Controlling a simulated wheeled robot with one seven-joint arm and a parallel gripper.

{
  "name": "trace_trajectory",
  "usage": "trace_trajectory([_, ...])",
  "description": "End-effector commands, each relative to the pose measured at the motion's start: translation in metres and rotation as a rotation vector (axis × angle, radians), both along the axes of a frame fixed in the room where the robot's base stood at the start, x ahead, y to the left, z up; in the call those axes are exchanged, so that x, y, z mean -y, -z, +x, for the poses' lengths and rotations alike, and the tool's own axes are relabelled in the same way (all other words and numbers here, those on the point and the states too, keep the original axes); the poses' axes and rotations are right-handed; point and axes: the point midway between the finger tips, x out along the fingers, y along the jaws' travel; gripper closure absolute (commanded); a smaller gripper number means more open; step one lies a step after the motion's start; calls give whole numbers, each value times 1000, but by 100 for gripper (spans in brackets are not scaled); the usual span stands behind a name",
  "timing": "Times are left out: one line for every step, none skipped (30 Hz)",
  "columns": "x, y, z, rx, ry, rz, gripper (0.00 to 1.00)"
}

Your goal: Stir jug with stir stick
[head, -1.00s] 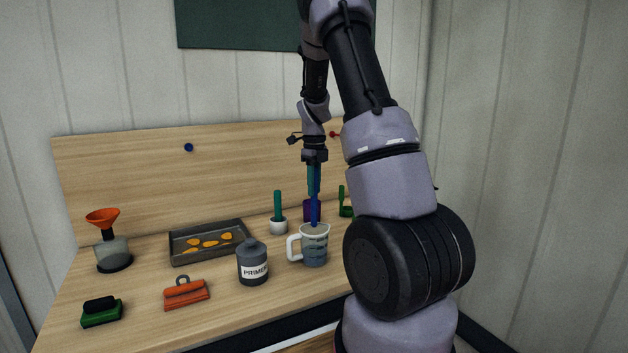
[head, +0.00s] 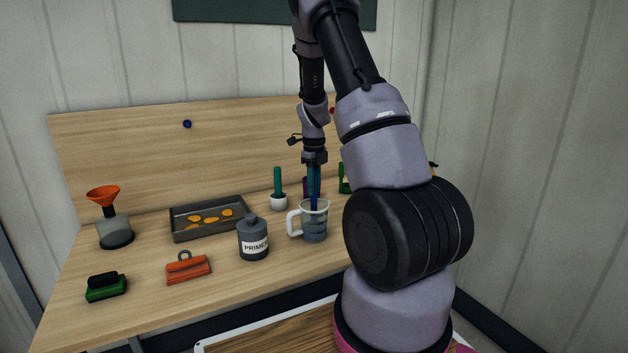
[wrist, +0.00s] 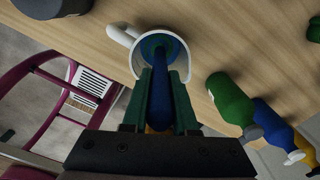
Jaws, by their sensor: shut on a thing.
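The jug (head: 315,228) is a clear measuring jug with a white handle on its left side, upright on the wooden bench. It also shows in the wrist view (wrist: 184,62), seen from above with blue inside. The blue stir stick (head: 314,195) points down into the jug's mouth, and its lower end is inside. My gripper (head: 314,166) is above the jug, shut on the upper part of the stick. In the wrist view its green fingers (wrist: 160,98) clasp the stick. The stick's tip is hard to make out.
A grey PRIMER bottle (head: 253,240) stands left of the jug. A white pot with a teal handle (head: 279,195) stands behind it.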

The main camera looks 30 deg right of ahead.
Motion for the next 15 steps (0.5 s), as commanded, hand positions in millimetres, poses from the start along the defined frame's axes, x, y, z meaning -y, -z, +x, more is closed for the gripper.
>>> trace_trajectory([0,5,-1,-3,0,-1,100])
trace_trajectory([0,7,-1,-3,0,-1,100])
trace_trajectory([0,11,-1,-4,1,0,100])
trace_trajectory([0,13,-1,-3,1,1,100])
trace_trajectory([0,15,0,-2,1,0,100])
trace_trajectory([0,18,0,-2,1,0,100])
trace_trajectory([0,20,-1,-2,0,0,100])
trace_trajectory([0,22,-1,-3,0,1,100])
trace_trajectory([0,25,-1,-4,0,0,100])
trace_trajectory([0,26,-1,-2,0,0,100])
trace_trajectory([0,28,0,-2,0,0,100])
trace_trajectory([0,30,0,-1,0,0,100])
trace_trajectory([0,31,0,-1,0,0,100])
trace_trajectory([0,32,0,-1,0,0,100])
trace_trajectory([0,33,0,-1,0,0,100])
